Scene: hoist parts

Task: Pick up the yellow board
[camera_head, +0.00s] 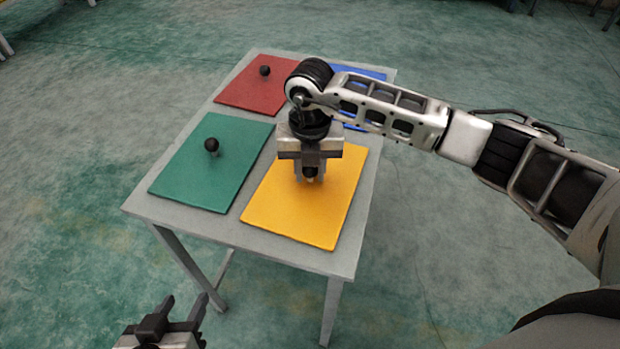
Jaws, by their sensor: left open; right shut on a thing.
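The yellow board (307,216) lies flat at the front right of the grey table. My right gripper (310,172) points down over the middle of the board. It is shut on the board's knob, which shows only in small part between the fingers. The gripper and wrist hide the back part of the board. My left gripper (185,308) is at the bottom left, in front of and below the table, open and empty.
A green board (205,180) with a black knob lies left of the yellow one. A red board (250,92) with a knob is at the back left. A blue board (365,74) at the back right is partly hidden by my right arm. The table (310,259) has narrow bare edges; open floor surrounds it.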

